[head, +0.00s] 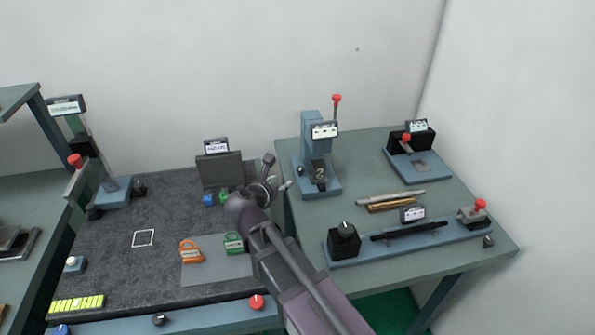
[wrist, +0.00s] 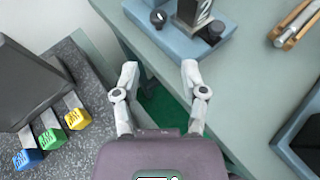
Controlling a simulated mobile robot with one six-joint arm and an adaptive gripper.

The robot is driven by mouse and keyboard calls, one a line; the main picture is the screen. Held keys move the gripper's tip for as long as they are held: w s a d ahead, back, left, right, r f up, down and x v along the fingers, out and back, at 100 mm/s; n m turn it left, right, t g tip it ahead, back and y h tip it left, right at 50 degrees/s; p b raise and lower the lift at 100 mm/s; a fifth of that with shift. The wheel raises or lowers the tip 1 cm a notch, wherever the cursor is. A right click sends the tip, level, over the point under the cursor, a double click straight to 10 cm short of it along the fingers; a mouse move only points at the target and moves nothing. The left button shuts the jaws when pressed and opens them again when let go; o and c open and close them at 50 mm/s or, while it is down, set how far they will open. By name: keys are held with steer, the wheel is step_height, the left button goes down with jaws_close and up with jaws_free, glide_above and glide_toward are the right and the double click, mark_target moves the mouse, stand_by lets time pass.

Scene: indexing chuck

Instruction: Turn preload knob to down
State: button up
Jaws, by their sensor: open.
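No label names the preload knob legibly, so I cannot tell which knob it is. A black knob with a pale pointer mark (head: 346,227) sits on a black box at the left end of a blue rail base on the right table. A small dark knob (head: 300,171) is on the base of the blue upright device marked 2 (head: 313,131); it also shows in the wrist view (wrist: 158,18). My gripper (head: 277,186) is open and empty, left of that device. In the wrist view its fingertips (wrist: 160,72) are apart over the gap between the tables.
On the left dark bench are a grey box (head: 217,170), small coloured blocks (wrist: 77,118), and orange (head: 190,253) and green padlocks (head: 234,243). Metal rods (head: 392,199) lie on the right table. A red-topped lever (head: 336,99) rises behind the blue device.

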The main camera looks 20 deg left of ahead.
mark_target(299, 169)
steer(key=shift+a, duration=0.1)
steer(key=b+x, duration=0.5)
steer(key=x, duration=0.8)
steer(key=shift+w+f, duration=0.15)
steer(key=shift+w, duration=0.2)
jaws_close()
